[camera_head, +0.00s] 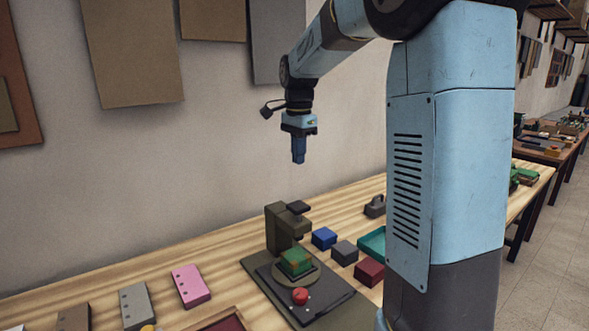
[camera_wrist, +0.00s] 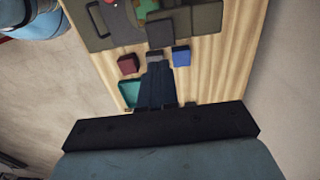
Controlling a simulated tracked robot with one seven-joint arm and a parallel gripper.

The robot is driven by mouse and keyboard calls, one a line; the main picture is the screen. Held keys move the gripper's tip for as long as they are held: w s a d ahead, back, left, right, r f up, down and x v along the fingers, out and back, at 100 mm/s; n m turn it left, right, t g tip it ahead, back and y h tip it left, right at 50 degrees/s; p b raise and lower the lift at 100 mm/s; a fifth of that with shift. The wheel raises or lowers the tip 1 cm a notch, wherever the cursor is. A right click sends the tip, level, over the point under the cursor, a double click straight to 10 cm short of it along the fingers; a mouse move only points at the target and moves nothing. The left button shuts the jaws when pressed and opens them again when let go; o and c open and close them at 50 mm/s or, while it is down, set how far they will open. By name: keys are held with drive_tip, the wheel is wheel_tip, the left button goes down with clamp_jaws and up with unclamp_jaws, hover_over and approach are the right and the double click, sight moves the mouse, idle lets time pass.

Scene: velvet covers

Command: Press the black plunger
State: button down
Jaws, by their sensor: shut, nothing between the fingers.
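The black plunger (camera_head: 299,206) is a flat dark square cap at the top of an olive press stand (camera_head: 274,232) on the wooden table. In the wrist view the plunger (camera_wrist: 160,33) shows as a dark square beyond my fingertips. A green block with orange-brown marks (camera_head: 296,261) sits on a round plate under the press head. My gripper (camera_head: 299,159) points down, shut and empty, well above the plunger with clear air between them. In the wrist view its shut fingers (camera_wrist: 156,72) partly cover a dark grey block.
The press base (camera_head: 328,313) carries a red button (camera_head: 300,296). To its right are a blue block (camera_head: 324,238), a dark grey block (camera_head: 344,252), a dark red block (camera_head: 369,271) and a teal tray (camera_head: 372,242). A pink block (camera_head: 190,286) lies to the left. The wall stands behind.

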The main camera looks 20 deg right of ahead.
sight(298, 206)
wheel_tip(298, 206, down, 13)
drive_tip(key=shift+r, duration=0.2)
idle(0.4)
drive_tip(key=shift+a, duration=0.1)
